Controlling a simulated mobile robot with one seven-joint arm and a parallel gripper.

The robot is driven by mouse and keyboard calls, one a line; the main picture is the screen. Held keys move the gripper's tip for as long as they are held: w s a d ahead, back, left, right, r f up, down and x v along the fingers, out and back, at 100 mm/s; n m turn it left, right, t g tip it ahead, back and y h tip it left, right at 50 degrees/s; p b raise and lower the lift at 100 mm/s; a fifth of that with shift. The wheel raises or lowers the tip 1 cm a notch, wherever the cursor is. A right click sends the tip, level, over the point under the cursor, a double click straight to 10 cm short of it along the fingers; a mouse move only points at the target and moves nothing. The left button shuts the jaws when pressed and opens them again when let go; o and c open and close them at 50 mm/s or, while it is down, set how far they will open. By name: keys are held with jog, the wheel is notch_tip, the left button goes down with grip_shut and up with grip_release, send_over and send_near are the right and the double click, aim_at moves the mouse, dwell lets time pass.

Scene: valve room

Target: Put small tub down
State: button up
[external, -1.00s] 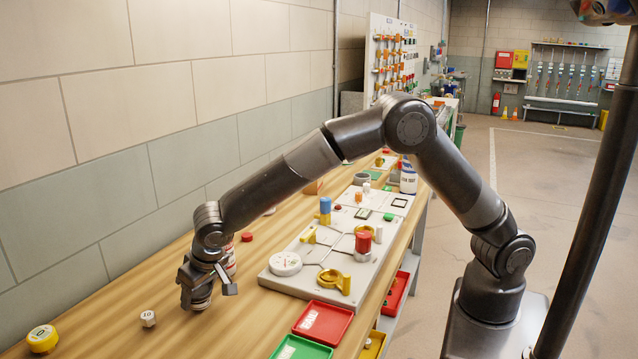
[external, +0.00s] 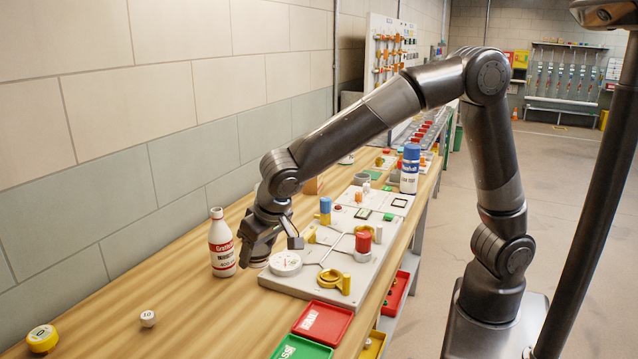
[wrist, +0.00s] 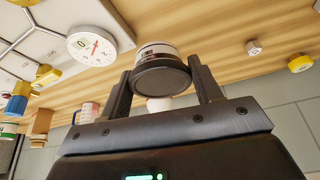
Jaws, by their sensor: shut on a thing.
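The small tub (wrist: 162,75) is round, pale-sided with a dark end facing the wrist camera. My gripper (wrist: 163,82) is shut on it, one finger on each side. In the external view my gripper (external: 262,250) hangs low over the wooden bench (external: 190,300), between a white-and-red bottle and the round dial of the grey panel. The tub is mostly hidden there by the fingers. I cannot tell whether it touches the bench.
The bottle (external: 221,245) stands upright close left of my gripper. The dial (external: 285,263) and grey panel (external: 300,284) are close right. The front bench between is clear.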

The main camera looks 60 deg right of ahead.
jog(key=s+d, duration=0.2)
jog(key=s, duration=0.2)
jog(key=a+f, duration=0.2)
jog(key=a, duration=0.1)
jog(key=a+f, duration=0.3)
jog(key=a, duration=0.1)
jog(key=s+a+f, duration=0.1)
jog(key=a+f, duration=0.1)
jog(key=a, duration=0.2)
jog(key=shift+f, duration=2.15)
jog(key=shift+f, duration=0.1)
jog(key=o, duration=1)
jog(key=shift+c, duration=0.2)
jog(key=v, duration=1.2)
